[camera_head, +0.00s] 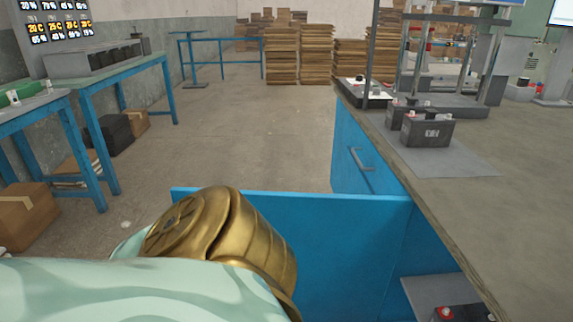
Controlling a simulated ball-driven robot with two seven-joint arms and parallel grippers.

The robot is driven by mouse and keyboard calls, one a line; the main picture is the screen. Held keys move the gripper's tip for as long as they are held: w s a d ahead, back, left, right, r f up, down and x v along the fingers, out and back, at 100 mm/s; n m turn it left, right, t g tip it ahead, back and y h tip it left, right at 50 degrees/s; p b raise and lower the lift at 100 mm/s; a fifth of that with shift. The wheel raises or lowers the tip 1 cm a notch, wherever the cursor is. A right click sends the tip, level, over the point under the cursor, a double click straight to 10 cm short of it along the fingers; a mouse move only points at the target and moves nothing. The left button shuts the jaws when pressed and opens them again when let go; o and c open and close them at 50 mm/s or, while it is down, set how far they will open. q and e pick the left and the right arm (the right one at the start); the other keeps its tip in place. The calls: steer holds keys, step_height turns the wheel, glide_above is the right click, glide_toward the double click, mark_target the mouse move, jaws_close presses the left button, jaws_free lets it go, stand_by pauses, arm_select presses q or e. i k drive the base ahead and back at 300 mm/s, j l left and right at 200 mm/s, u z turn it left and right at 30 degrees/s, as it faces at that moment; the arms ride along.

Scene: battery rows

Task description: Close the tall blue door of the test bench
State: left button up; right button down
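The test bench (480,215) runs along the right with a grey-brown top. A tall blue door (340,245) stands open below the bench top, sticking out to the left across the aisle side. Its top edge shows; its lower part runs out of the picture. To the right of the door, the open compartment shows a grey shelf (432,287) and part of a dark battery with a red cap (446,314). My pale green arm with a brass joint comes in from the left and covers the door's left part. Neither gripper shows, and contact with the door cannot be told.
Dark batteries (427,132) stand on a grey mat on the bench top. A blue front with a handle (360,158) is farther along the bench. Blue tables (122,75) and cardboard boxes (25,213) line the left. The floor between is clear, with stacked cardboard (300,55) behind.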

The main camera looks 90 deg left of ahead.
mark_target(346, 247)
steer(key=k+j+z, duration=0.4)
steer(key=k+j, duration=1.05)
steer(key=k+j+z, duration=0.1)
steer(key=j, duration=0.35)
steer(key=k+j+z, duration=0.1)
steer(key=k+j, duration=0.15)
steer(key=j, duration=0.15)
steer(key=k+j+z, duration=0.15)
steer(key=j, duration=0.25)
steer(key=k+j+z, duration=0.1)
steer(key=k+j, duration=0.15)
steer(key=j, duration=0.15)
steer(key=i+j+z, duration=0.1)
steer(key=j, duration=0.7)
steer(key=j+z, duration=0.1)
steer(key=j, duration=0.65)
steer(key=i, duration=0.05)
